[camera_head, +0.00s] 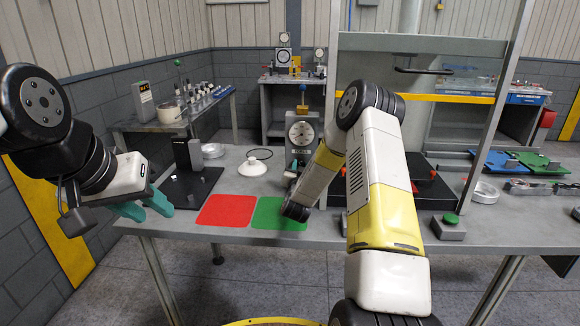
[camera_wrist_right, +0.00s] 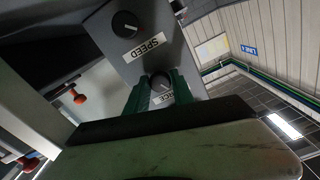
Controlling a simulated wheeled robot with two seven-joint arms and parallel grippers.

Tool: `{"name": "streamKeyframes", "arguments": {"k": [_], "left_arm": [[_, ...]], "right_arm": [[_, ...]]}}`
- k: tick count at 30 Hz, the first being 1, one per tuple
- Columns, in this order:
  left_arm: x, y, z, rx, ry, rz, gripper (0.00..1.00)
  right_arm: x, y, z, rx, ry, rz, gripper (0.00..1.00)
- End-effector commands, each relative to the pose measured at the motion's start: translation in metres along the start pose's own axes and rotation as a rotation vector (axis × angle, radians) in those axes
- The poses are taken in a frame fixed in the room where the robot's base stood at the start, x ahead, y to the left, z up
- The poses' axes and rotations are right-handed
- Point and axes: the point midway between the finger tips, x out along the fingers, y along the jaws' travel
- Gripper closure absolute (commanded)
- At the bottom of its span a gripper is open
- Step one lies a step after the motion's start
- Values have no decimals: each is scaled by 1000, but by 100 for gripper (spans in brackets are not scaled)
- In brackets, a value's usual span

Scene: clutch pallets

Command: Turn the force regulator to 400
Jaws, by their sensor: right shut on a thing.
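In the right wrist view, a grey panel (camera_wrist_right: 165,50) carries two dark round knobs. The upper knob (camera_wrist_right: 125,24) has a label reading SPEED. The lower knob (camera_wrist_right: 160,80), the force regulator, sits between the green fingers of my right gripper (camera_wrist_right: 160,88), which is shut on it. Its label is partly covered, and its set value cannot be read. My left gripper (camera_head: 150,203) has teal fingers and hangs over the table's left front, empty.
A red mat (camera_head: 226,210) and a green mat (camera_head: 275,212) lie on the table's front edge. A green push button (camera_head: 449,220) sits on the right. A metal frame (camera_head: 430,45) rises behind my right arm.

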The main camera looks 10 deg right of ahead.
Motion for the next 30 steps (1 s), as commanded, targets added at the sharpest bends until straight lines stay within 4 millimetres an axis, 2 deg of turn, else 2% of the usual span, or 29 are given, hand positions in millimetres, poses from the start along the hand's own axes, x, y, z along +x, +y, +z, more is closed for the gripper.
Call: {"name": "streamKeyframes", "arguments": {"k": [30], "left_arm": [[0, 0, 0, 0, 0, 0, 64]], "right_arm": [[-1, 0, 1, 958, -2, 3, 100]]}}
